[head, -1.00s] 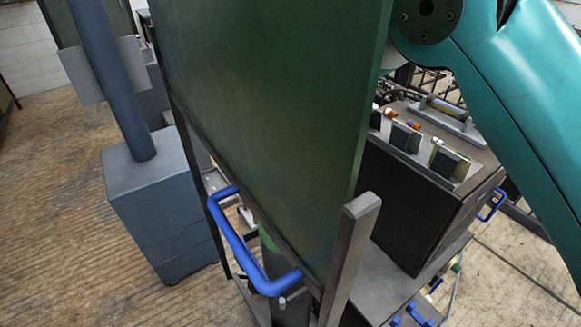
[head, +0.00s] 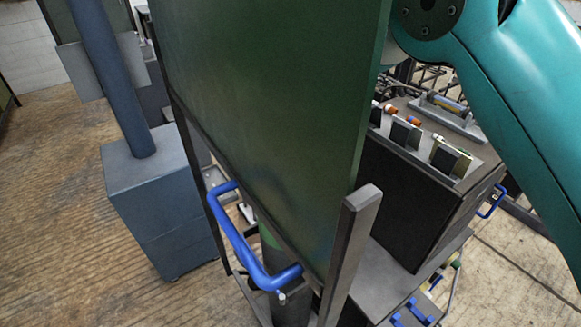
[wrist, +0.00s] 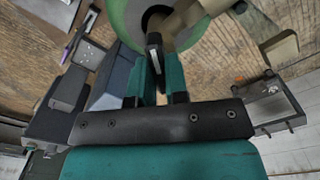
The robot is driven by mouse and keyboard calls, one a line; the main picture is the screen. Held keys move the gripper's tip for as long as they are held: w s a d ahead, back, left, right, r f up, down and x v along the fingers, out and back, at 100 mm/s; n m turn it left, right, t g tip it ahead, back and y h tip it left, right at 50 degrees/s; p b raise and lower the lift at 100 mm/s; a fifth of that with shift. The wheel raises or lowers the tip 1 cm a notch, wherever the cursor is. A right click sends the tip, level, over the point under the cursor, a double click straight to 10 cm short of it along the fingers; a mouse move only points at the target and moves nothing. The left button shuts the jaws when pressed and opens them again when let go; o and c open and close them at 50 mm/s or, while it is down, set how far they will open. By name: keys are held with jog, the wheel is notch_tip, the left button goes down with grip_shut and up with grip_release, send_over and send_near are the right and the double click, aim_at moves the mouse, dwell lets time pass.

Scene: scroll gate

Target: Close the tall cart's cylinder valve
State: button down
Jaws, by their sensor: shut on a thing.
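The tall cart has a big dark green panel (head: 265,110) and a blue handle (head: 240,245) in the head view. The panel hides my gripper and the valve there. A strip of the green cylinder (head: 268,238) shows low behind the handle. In the wrist view the cylinder's rounded green top (wrist: 122,20) lies at the top, with a tan valve body (wrist: 188,22) over it. A dark valve handle (wrist: 154,42) stands between the teal fingers of my gripper (wrist: 160,70). The gripper is shut on this handle. The exact contact is partly hidden.
A blue-grey box with a post (head: 160,205) stands left of the cart. A dark cabinet (head: 415,195) with clips on top stands close on the right. A grey upright (head: 352,245) edges the panel. Wooden floor (head: 60,200) is clear at the left.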

jog(key=m+b, duration=0.1)
jog(key=m, duration=0.6)
jog(key=shift+m, duration=0.4)
jog(key=m+b, duration=0.1)
jog(key=m, duration=1)
jog(key=shift+b, duration=0.3)
jog(key=m, duration=0.3)
jog(key=shift+m, duration=0.3)
jog(key=m, duration=0.6)
jog(key=shift+w+r, duration=0.1)
jog(key=c, duration=1.1)
grip_release()
